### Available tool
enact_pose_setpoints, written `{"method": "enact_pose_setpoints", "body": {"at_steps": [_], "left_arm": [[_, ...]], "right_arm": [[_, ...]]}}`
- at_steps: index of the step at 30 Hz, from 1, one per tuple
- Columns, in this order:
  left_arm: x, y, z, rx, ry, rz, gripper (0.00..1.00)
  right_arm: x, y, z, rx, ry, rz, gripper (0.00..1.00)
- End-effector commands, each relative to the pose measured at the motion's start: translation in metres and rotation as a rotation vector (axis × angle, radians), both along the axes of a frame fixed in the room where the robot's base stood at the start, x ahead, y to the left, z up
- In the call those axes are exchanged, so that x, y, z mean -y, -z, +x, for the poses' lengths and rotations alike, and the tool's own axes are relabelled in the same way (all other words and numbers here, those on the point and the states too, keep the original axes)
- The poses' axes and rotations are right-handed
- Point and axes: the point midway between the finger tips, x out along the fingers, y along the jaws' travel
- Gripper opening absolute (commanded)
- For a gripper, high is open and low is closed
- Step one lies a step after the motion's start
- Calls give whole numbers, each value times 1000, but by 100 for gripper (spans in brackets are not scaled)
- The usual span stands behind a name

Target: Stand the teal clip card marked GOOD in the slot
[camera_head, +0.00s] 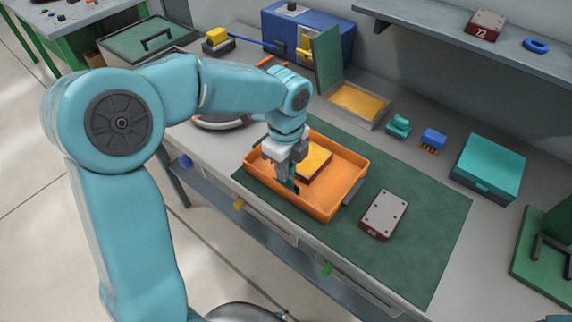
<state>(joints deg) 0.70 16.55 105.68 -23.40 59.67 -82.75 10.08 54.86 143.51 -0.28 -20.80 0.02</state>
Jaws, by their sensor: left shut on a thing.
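My left gripper (288,182) reaches down into the orange tray (335,208) at its left side. It is shut on a small dark teal thing, mostly hidden by the fingers; I cannot read any mark on it, nor tell for sure that it is the clip card. I cannot make out a card marked GOOD or a card slot. A small teal piece (398,126) stands at the back of the bench. My right gripper is not in view.
A grey-topped dark red box (384,215) lies on the green mat (425,240), right of the tray. Behind are an open yellow-lined box (358,103), a blue connector (433,139) and a teal case (488,167). The mat's right part is clear. A shelf (465,40) overhangs the back.

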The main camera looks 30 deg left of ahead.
Motion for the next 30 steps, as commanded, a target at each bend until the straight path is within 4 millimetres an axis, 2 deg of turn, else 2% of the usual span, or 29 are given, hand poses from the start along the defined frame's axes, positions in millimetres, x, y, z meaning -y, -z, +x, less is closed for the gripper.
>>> {"method": "enact_pose_setpoints", "body": {"at_steps": [30], "left_arm": [[0, 16, 0, -1, 0, 0, 0]], "right_arm": [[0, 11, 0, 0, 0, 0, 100]]}}
